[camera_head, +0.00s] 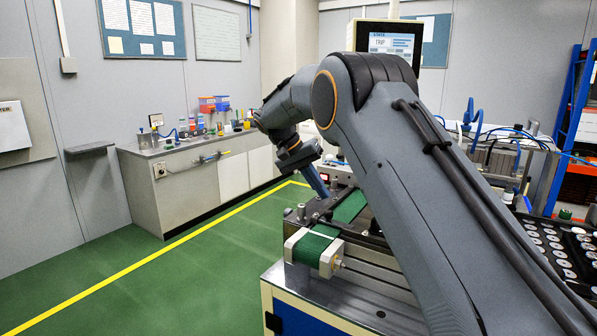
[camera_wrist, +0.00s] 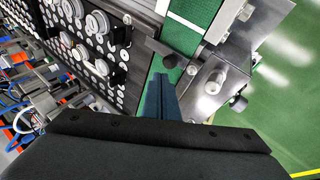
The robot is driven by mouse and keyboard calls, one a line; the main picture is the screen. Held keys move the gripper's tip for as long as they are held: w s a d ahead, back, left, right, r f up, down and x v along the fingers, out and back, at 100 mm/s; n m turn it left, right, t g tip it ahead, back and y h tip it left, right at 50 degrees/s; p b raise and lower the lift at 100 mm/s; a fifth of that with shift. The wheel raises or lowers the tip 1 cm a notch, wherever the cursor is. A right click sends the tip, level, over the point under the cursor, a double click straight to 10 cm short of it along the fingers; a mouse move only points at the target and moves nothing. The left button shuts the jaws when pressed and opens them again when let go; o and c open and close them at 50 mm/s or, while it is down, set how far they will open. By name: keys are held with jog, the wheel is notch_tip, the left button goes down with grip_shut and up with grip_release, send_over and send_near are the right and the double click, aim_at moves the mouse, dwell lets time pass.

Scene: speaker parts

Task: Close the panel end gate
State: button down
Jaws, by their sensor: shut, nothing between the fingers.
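My gripper (camera_head: 318,182) points down beside the green conveyor belt (camera_head: 350,206) in the head view. In the wrist view its narrow blue fingers (camera_wrist: 163,92) are together with nothing between them. A dark flat piece with a round knob (camera_wrist: 168,60) lies across the green belt (camera_wrist: 196,12) just ahead of the fingertips. It may be the panel end gate, but I cannot tell for certain, nor whether the fingers touch it. A shiny metal bracket block (camera_wrist: 218,83) with round knobs stands right of the fingers. My arm hides much of the conveyor in the head view.
Trays of round speaker parts (camera_wrist: 92,45) lie left of the belt in the wrist view; a tray (camera_head: 560,252) shows at right in the head view. A screen (camera_head: 388,42) stands behind my arm. The green floor (camera_head: 190,285) at left is clear.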

jog(key=a+r+b, duration=0.3)
jog(key=a+r, duration=0.3)
jog(key=a, duration=0.1)
jog(key=shift+w+a+r, duration=0.25)
jog(key=shift+w+a, duration=0.1)
jog(key=shift+a, duration=0.05)
